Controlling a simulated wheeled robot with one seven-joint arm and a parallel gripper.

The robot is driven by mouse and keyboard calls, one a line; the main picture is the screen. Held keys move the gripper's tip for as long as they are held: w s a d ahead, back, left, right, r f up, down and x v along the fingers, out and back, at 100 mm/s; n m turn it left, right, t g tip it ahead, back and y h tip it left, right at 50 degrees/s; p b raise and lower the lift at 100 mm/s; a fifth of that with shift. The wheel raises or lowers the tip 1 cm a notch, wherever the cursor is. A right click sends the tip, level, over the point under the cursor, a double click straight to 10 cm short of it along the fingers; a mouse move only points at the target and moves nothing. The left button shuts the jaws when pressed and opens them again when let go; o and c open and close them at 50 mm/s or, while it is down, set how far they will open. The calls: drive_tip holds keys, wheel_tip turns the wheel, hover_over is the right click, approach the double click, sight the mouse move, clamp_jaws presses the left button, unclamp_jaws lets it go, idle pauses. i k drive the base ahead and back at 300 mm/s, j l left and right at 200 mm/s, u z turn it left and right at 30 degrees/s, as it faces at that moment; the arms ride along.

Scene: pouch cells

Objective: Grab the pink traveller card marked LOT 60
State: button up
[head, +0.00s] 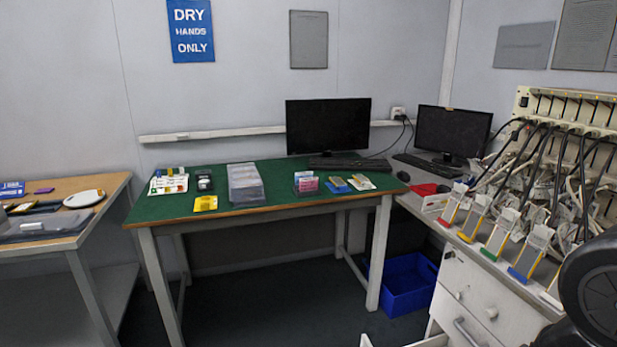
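A pink card (309,185) stands in a small holder on the green-topped table (265,203), right of the middle. The print on it is too small to read, so I cannot tell whether it is LOT 60. White and bluish pieces show around it in the same holder. My gripper is not in view. A dark rounded part at the right edge looks like part of my own arm.
A clear box of drawers (245,184) stands left of the holder, and a blue and yellow item (338,185) lies right of it. A keyboard (348,163) and monitor (328,126) are behind. A blue crate (405,285) is under the table. Floor in front is open.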

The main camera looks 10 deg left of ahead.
sight(306, 184)
drive_tip(key=i+j+u, duration=0.3)
drive_tip(key=i+j, duration=0.35)
drive_tip(key=j, duration=0.2)
drive_tip(key=i+j+u, duration=0.25)
drive_tip(key=i+j, duration=0.45)
drive_tip(key=i+j+u, duration=0.3)
drive_tip(key=i+j, duration=0.25)
drive_tip(key=i, duration=0.25)
